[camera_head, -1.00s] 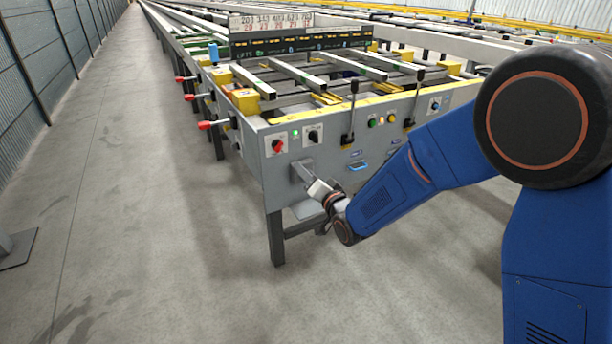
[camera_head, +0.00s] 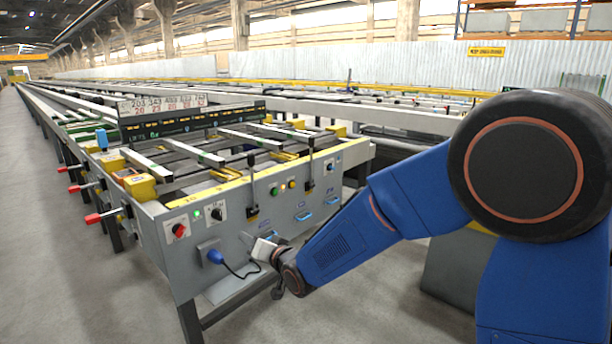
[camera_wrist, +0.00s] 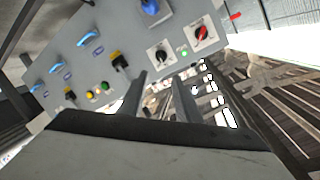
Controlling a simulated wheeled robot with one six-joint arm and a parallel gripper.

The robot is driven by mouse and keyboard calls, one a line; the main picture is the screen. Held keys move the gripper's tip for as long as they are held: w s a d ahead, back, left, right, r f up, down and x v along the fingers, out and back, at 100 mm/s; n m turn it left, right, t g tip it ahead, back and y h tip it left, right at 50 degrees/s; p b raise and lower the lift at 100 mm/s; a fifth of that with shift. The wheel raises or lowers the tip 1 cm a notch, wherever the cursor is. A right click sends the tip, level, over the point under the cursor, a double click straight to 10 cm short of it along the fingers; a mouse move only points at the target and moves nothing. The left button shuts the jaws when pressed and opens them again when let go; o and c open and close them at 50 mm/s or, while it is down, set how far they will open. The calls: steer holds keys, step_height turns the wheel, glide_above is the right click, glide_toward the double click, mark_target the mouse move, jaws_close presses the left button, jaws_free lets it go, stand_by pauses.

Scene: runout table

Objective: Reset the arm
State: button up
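My gripper (camera_head: 248,240) is in front of the grey control panel (camera_head: 185,255) of the runout table, to the right of a blue plug (camera_head: 215,257). The plug sits at a socket on the panel, with a dark cable hanging from it and running right, below my gripper. In the wrist view, my two fingers (camera_wrist: 160,82) stand apart with nothing seen between them. The blue plug (camera_wrist: 152,8) shows at the top edge there, clear of the fingers. My blue arm is bent, reaching from the right toward the panel.
A red rotary switch (camera_head: 180,230) and a black one (camera_head: 218,213) are above the plug. Two black levers (camera_head: 251,188) (camera_head: 309,160) stand up from the panel. Red-tipped handles (camera_head: 93,218) stick out on the left side. The floor at left is open.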

steer(key=s+d+r+g+h, duration=0.15)
steer(key=s+d+h, duration=0.3)
steer(key=d, duration=1.05)
steer(key=s+d+r+g+h, duration=0.1)
steer(key=s+d+r+h, duration=0.3)
steer(key=d, duration=1)
steer(key=s+d+f+g, duration=0.1)
steer(key=s+d, duration=0.4)
steer(key=s, duration=0.4)
steer(key=s+d+f+g+h, duration=0.1)
steer(key=s+d+f+g, duration=0.1)
steer(key=s+d, duration=0.4)
steer(key=s+d+f+g, duration=0.1)
steer(key=s+d, duration=0.4)
steer(key=s, duration=0.8)
steer(key=shift+d+f+g+h, duration=0.25)
steer(key=shift+f+g+h, duration=0.1)
steer(key=shift+g, duration=0.1)
